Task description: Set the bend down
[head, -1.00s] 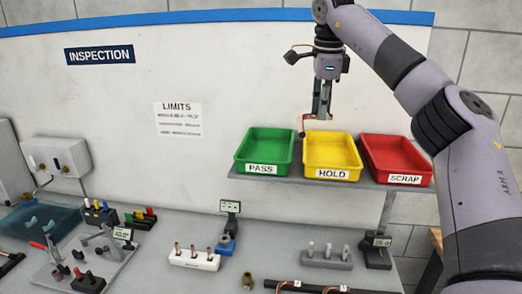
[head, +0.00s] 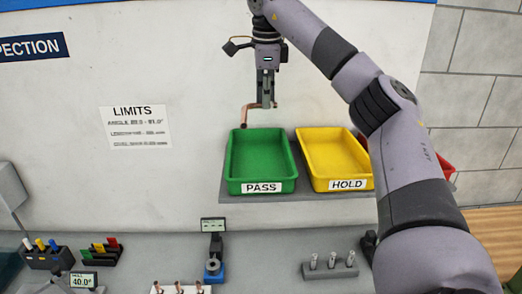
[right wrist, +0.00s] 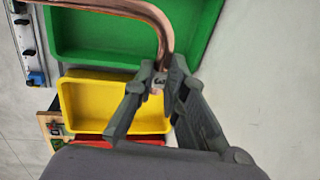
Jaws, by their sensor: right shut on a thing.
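My right gripper (head: 265,103) is shut on a copper bend (head: 246,116) above the back of the green PASS tray (head: 262,187). In the right wrist view the bend (right wrist: 150,20) is a shiny copper tube with a curve, its end between the fingers (right wrist: 158,82). It hangs above the trays and looks clear of them. The PASS tray is empty, and the yellow HOLD tray (head: 335,158) to its right is also empty. My left gripper is not in view.
The red tray (head: 448,168) is mostly hidden behind my right arm. The trays stand on a grey shelf (head: 300,200). Below on the bench are a blue-based gauge (head: 213,265), a white block with copper pieces (head: 180,288) and a grey peg block (head: 330,268). A wall stands close behind.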

